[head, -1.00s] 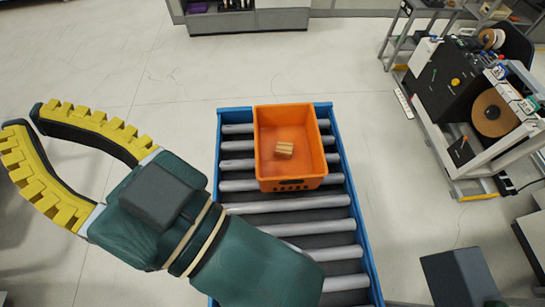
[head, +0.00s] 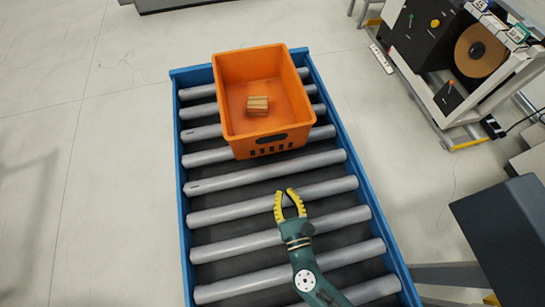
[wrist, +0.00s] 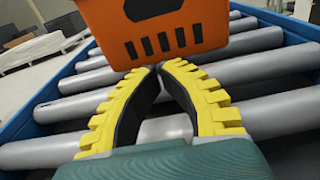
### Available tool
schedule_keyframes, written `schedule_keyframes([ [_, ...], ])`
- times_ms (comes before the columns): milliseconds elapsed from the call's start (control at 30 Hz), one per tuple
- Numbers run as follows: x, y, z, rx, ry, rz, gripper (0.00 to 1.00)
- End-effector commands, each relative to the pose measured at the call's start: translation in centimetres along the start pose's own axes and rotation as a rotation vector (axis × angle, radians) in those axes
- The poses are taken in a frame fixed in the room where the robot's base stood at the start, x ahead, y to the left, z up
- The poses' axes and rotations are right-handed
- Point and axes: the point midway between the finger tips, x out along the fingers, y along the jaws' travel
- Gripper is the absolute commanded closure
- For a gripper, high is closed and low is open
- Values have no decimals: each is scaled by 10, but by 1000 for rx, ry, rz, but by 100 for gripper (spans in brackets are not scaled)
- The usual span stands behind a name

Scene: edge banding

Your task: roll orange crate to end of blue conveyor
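The orange crate (head: 269,146) sits on the rollers near the far end of the blue conveyor (head: 182,215), with a small wooden block stack (head: 258,105) inside. Its slotted near wall fills the top of the wrist view (wrist: 165,45). My gripper (head: 286,191) is over the rollers on the near side of the crate, pointing at that wall. Its yellow fingers are drawn together, tips nearly meeting, with nothing held between them (wrist: 158,68). In the head view a gap shows between the fingertips and the crate.
Blue side rails border the rollers. A machine with a brown reel (head: 480,52) stands at the right, and a dark box-like surface (head: 505,225) is at the lower right. The floor left of the conveyor is clear.

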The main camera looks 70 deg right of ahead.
Motion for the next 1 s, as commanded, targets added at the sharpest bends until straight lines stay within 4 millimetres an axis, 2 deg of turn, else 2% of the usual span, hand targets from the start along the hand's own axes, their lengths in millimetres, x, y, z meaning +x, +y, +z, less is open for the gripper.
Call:
schedule_keyframes([
  [33,2,-2,-4,1,-5,-7,100],
  [167,14,-2,2,2,-8,-11,100],
  [700,124,-2,4,0,-9,-7,100],
  [833,138,-2,2,0,-8,-6,100],
  [1000,143,-2,2,-1,-7,-5,100],
])
